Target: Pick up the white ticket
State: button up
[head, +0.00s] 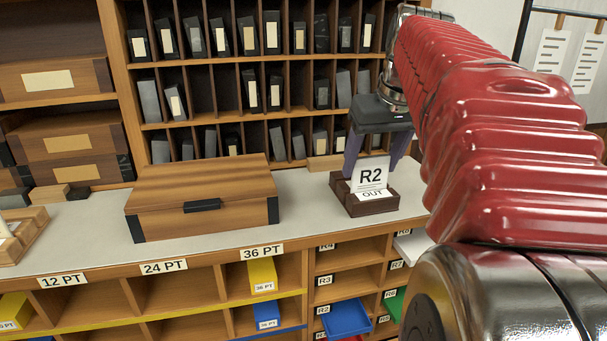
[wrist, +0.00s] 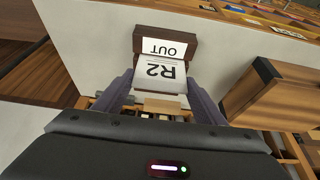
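The white ticket (head: 370,174), printed "R2", stands upright in a small dark wooden holder (head: 371,206) with a white "OUT" label, on the grey counter. In the wrist view the ticket (wrist: 163,72) shows in the middle, with the holder (wrist: 165,18) behind it. My gripper (head: 373,163) is above the holder, its two purple-grey fingers spread apart. In the wrist view the gripper (wrist: 157,84) has one finger at each side of the ticket's upper part. I cannot tell whether either finger touches the ticket.
A wooden box (head: 203,198) with a dark latch stands on the counter to the left. Pigeonholes (head: 240,75) with dark blocks rise behind. Below the counter are labelled shelves with a yellow bin (head: 262,274) and a blue bin (head: 346,318).

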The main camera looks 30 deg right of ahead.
jog(key=c, duration=0.6)
jog(key=shift+r, duration=0.15)
jog(key=shift+r, duration=4.85)
